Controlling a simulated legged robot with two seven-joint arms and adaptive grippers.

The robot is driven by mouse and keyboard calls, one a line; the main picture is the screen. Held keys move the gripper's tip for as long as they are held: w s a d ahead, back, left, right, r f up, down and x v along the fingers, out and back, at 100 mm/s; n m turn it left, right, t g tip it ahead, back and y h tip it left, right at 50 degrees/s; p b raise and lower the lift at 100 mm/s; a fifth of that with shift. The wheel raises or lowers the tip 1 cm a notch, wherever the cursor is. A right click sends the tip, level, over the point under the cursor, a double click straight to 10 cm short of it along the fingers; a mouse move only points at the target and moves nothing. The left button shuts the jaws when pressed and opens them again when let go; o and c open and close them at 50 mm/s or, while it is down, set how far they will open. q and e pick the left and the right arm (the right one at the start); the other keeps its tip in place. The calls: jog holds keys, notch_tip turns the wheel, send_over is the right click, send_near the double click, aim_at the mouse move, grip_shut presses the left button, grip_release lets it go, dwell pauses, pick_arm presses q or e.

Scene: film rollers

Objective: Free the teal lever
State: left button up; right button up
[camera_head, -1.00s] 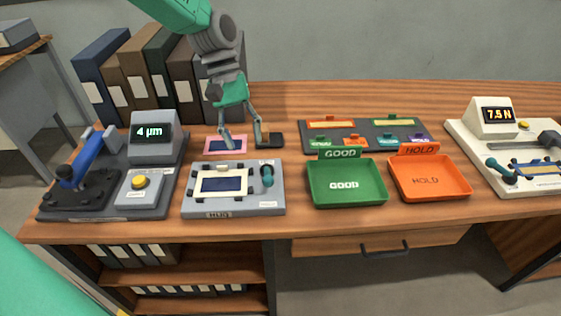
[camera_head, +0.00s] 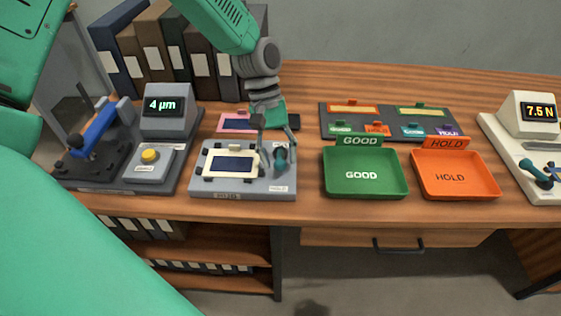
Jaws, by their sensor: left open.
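The teal lever (camera_head: 281,158) stands on the right side of a grey fixture plate (camera_head: 214,190). A cream frame with a dark blue film (camera_head: 230,164) sits in the fixture, left of the lever, with small black clips around it. My left gripper (camera_head: 275,158) reaches down from above with its fingers open, one on each side of the lever. The fingers partly hide the lever, and I cannot tell whether they touch it. My right gripper is not in view.
A pink-framed piece (camera_head: 238,122) lies behind the fixture. A gauge with a "4 µm" display (camera_head: 162,105) stands to the left. A green GOOD tray (camera_head: 364,191) and an orange HOLD tray (camera_head: 455,188) are to the right. Binders (camera_head: 149,57) line the back.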

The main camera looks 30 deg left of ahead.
pick_arm(q)
jog(key=shift+s+d+f, duration=0.1)
jog(key=shift+d+f, duration=0.15)
jog(key=shift+f, duration=0.4)
grip_shut()
